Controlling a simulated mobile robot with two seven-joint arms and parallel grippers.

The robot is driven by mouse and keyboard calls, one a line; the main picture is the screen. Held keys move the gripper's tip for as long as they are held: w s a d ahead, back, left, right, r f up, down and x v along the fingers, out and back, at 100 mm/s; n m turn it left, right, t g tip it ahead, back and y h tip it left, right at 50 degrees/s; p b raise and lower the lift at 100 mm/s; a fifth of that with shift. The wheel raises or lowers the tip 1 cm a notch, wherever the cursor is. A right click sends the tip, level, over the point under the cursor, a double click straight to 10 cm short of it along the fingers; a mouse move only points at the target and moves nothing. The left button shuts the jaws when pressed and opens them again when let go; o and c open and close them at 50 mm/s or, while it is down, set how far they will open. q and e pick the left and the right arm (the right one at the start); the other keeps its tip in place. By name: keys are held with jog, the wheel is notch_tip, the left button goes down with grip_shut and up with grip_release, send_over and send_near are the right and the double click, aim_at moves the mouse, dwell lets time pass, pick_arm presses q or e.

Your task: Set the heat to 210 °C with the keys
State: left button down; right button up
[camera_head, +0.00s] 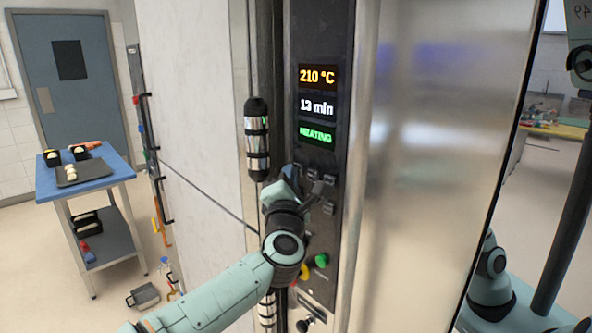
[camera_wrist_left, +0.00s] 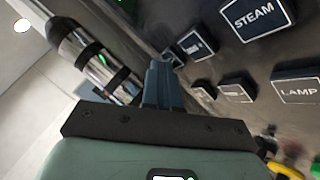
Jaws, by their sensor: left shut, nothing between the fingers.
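The oven's control panel (camera_head: 318,160) is a dark upright strip. Its display (camera_head: 317,77) reads 210 °C in orange, with 13 min in white and HEATING in green below. My left gripper (camera_head: 293,174) is shut and empty, close to the panel below the display. In the left wrist view its fingertips (camera_wrist_left: 160,68) are near small dark keys (camera_wrist_left: 194,46); whether they touch one I cannot tell. The STEAM key (camera_wrist_left: 253,18) and LAMP key (camera_wrist_left: 298,88) show at the right of that view. My gripper and wrist hide some keys in the head view. My right gripper is out of view.
A dark-and-chrome vertical handle (camera_head: 257,140) stands just left of the panel, close to my left gripper. A green button (camera_head: 321,260) sits lower on the panel. A blue-topped cart (camera_head: 112,172) stands at far left.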

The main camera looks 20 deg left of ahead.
pick_arm(q)
jog(key=shift+s+a+b, duration=0.3)
jog(key=shift+s+b, duration=0.25)
jog(key=shift+s, duration=0.2)
jog(key=shift+s, duration=0.1)
jog(key=shift+s+a+b, duration=0.3)
jog(key=shift+s+b, duration=0.1)
jog(key=shift+s, duration=0.35)
jog(key=shift+s+a+b, duration=0.35)
jog(key=shift+s+b, duration=0.1)
jog(key=shift+s, duration=0.3)
jog(key=shift+s+a+b, duration=0.3)
jog(key=shift+s+b, duration=0.1)
jog(key=shift+s, duration=0.35)
